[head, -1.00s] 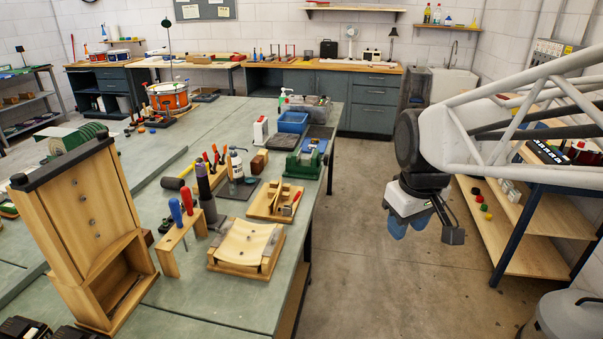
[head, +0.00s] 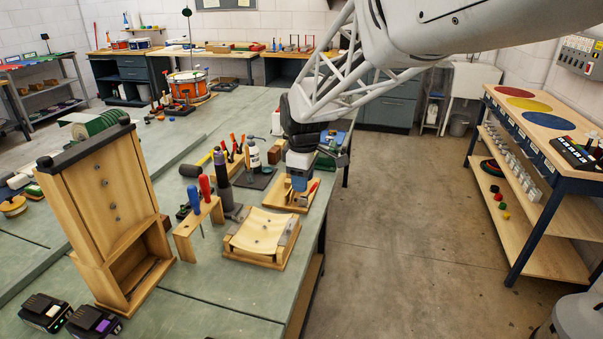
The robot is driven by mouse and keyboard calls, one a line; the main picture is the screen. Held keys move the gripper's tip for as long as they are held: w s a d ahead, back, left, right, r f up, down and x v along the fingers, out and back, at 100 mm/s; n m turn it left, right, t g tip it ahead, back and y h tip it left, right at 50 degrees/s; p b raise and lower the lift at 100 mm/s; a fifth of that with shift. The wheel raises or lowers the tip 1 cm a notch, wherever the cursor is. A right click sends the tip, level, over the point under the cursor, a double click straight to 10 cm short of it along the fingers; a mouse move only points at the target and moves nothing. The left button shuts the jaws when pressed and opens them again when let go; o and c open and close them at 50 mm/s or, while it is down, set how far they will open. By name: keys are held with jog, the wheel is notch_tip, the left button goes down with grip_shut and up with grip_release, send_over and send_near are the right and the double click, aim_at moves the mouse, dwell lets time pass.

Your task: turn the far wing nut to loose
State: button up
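A wooden rack with blue and red-handled screwdrivers (head: 205,186) stands left of the cradle. A red drum (head: 189,86) is at the back. Floor right of the bench (head: 420,230) is clear.

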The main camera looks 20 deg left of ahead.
aim_at(237, 219)
jog(key=a+f+n, duration=0.2)
jog(key=a+f, duration=0.1)
jog(key=a, duration=0.4)
jog(key=w+a+f+n, duration=0.1)
jog(key=a+f+n, duration=0.1)
jog(key=a, duration=0.5)
jog(key=a+f+n, duration=0.2)
jog(key=a+f, duration=0.3)
jog(key=a, duration=0.2)
jog(key=shift+w+g, duration=0.25)
jog(key=shift+g, duration=0.05)
jog(key=shift+f, duration=3.85)
grip_shut()
